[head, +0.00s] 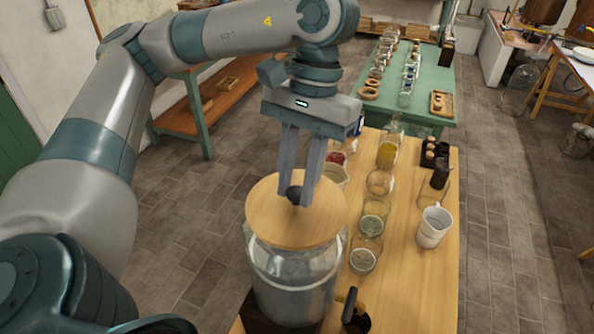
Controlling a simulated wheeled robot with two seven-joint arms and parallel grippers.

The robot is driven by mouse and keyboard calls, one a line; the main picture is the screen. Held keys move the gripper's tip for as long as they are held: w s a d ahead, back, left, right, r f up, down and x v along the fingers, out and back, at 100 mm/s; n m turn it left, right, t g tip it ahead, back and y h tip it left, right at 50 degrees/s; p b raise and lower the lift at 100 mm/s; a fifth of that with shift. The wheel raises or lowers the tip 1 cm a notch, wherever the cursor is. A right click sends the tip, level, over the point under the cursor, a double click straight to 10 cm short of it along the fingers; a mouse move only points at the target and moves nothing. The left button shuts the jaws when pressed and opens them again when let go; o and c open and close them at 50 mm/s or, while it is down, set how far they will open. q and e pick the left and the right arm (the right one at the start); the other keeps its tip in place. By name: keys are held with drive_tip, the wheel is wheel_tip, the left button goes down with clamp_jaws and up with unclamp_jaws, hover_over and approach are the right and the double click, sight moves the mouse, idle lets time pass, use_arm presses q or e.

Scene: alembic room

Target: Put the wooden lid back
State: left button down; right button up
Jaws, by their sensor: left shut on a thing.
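The wooden lid (272,213) is a round, pale disc with a dark knob (294,194) at its middle. My left gripper (296,197) comes down from above and is shut on the knob. The lid lies over the mouth of a large glass jar (293,276), covering its top from this view. I cannot tell whether the lid touches the rim or is a little above it. The jar stands on a dark base at the near left end of the wooden table (428,285). My right gripper is not in view.
Glass jars (363,260) stand in a row close to the right of the large jar. A white jug (433,227) is near the table's right edge. A dark-handled thing (350,305) is beside the jar's base. A green table (430,75) with glassware stands behind.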

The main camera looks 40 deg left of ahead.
sight(298, 189)
use_arm(q)
drive_tip(key=shift+f, duration=0.95)
drive_tip(key=shift+f+b, duration=0.6)
drive_tip(key=shift+b, duration=0.35)
drive_tip(key=c, duration=1.4)
unclamp_jaws()
drive_tip(key=shift+r, duration=0.15)
